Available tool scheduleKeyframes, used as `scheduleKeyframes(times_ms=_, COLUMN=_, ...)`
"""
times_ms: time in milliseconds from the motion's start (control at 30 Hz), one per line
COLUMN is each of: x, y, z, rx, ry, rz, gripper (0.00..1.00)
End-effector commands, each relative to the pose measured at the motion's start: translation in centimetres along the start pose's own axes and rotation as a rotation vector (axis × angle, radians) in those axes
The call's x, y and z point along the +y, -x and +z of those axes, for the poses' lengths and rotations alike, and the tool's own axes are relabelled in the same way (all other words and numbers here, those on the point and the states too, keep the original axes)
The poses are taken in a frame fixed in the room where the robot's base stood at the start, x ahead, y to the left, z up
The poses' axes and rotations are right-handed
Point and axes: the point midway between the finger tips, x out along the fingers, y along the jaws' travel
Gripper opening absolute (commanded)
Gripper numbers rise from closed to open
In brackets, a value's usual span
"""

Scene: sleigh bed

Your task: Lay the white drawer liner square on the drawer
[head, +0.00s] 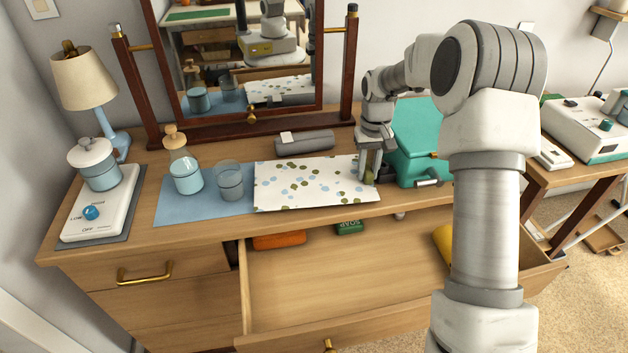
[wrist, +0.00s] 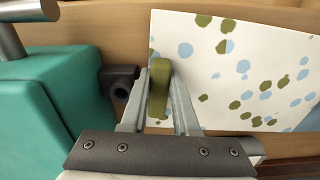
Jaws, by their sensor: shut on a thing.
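The white drawer liner (head: 305,184), dotted with blue and olive spots, lies flat on the dresser top. Its left end is over a blue mat, and its front edge is near the dresser's front edge. My gripper (head: 367,175) is at the liner's right end. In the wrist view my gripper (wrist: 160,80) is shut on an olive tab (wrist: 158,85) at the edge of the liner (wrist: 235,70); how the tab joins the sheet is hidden. The drawer (head: 340,275) stands open below and in front of the liner, its floor mostly bare.
A teal box (head: 415,145) stands close beside my gripper. A grey roll (head: 304,142) lies behind the liner. An orange thing (head: 279,240), a green soap box (head: 350,227) and a yellow thing (head: 442,240) are in the drawer.

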Motion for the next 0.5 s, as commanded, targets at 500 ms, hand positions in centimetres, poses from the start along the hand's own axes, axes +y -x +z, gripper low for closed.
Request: scheduleKeyframes(times_ms=500, x=0.0, y=4.4, z=0.0, rx=0.001, ry=0.000, rz=0.000, gripper=0.00)
